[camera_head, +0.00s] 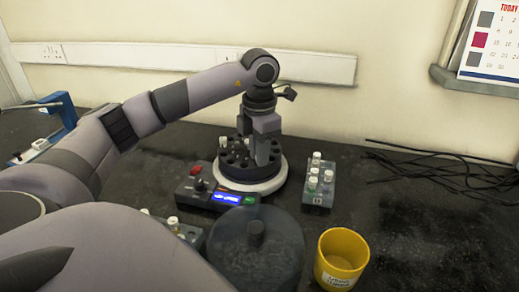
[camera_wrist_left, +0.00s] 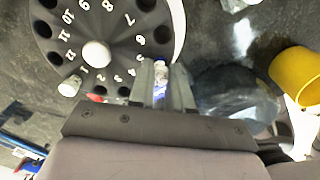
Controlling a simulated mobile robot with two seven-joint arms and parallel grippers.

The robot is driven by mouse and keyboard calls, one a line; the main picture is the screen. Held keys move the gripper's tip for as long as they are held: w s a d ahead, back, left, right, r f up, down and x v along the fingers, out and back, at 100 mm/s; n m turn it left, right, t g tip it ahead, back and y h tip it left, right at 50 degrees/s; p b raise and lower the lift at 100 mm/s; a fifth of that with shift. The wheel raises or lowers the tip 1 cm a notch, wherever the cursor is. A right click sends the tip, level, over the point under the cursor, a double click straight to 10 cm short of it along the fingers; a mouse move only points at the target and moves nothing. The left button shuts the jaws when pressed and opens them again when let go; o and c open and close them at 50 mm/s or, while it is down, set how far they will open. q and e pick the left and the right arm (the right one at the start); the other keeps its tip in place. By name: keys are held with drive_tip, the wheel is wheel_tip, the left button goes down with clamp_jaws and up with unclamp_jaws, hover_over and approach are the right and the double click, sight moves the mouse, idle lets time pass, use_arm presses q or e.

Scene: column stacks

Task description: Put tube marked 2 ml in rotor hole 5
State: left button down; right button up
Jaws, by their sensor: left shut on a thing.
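My left gripper (camera_head: 262,160) is shut on a small tube (camera_wrist_left: 161,72), with a white and blue surface, at the rim of the dark rotor (camera_head: 232,152). In the left wrist view the rotor (camera_wrist_left: 118,62) shows white numbers around its hub. The held tube lies between the fingers (camera_wrist_left: 162,88), beside the numbers 4 and 5. It covers the area of hole 5; I cannot tell whether its end is inside the hole. Its marking is not readable. Another tube (camera_wrist_left: 70,86) with a pale cap is at the rotor near number 1. My right gripper is not in view.
The centrifuge front has a blue display (camera_head: 226,198). A rack (camera_head: 318,198) with several pale-capped tubes stands right of it; another rack (camera_head: 191,234) is partly hidden. A dark round lid (camera_head: 255,255) and a yellow cup (camera_head: 341,258) stand in front. Black cables (camera_head: 440,170) lie at right.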

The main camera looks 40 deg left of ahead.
use_arm(q)
drive_tip(key=c, duration=0.7)
unclamp_jaws()
drive_tip(key=shift+o, duration=0.2)
drive_tip(key=shift+r+p, duration=2.8)
drive_tip(key=shift+r, duration=0.2)
drive_tip(key=shift+s+f, duration=0.1)
